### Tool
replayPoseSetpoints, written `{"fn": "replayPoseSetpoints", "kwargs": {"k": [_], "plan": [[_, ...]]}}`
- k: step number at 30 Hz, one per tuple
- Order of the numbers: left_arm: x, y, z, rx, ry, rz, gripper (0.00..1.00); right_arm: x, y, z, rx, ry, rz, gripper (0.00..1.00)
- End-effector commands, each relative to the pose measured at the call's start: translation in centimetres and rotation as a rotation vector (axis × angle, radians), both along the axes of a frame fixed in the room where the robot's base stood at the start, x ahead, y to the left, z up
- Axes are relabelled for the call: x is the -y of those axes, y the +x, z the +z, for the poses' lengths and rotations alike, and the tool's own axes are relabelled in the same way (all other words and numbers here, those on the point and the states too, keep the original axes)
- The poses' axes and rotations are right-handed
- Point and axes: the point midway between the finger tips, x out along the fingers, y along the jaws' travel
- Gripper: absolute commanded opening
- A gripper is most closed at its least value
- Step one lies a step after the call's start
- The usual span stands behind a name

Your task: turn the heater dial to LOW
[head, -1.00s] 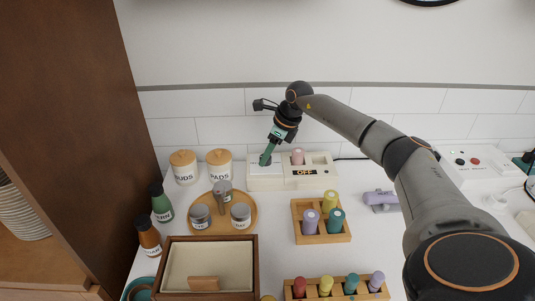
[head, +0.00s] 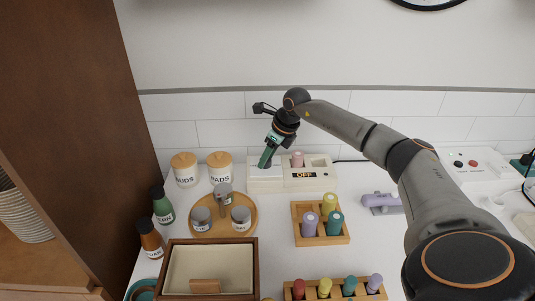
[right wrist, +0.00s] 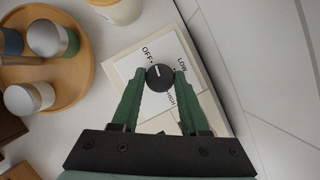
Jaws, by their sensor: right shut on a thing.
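The heater (head: 315,184) is a white box by the back wall, with a display reading OFF and a pink-topped thing (head: 297,159) standing in it. In the right wrist view, its black dial (right wrist: 160,84) sits on a white plate (right wrist: 132,62) marked OFF, LOW and HIGH. The dial's white mark points roughly towards OFF. My right gripper (right wrist: 159,77) has its green fingers shut on the dial, one on each side. In the head view, the right gripper (head: 265,164) reaches down to the heater's left end and hides the dial. My left gripper is not in view.
Lidded jars (head: 219,168) stand left of the heater. A round wooden tray (head: 247,212) with several containers is in front of them. A wooden holder (head: 320,239) with coloured rolls stands in front of the heater. A white box with buttons (head: 472,166) is at right.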

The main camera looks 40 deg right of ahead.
Motion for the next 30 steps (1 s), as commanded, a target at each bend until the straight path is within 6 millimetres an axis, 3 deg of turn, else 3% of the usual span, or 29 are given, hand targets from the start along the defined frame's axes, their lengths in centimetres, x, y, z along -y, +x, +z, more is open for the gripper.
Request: {"fn": "replayPoseSetpoints", "kwargs": {"k": [12,30], "plan": [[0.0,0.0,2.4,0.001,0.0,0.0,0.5,-0.4,0.0,0.2,0.001,-0.002,-0.38,0.0],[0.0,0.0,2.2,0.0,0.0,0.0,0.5,-0.7,0.2,0.0,0.002,0.0,-0.95,0.0]]}}
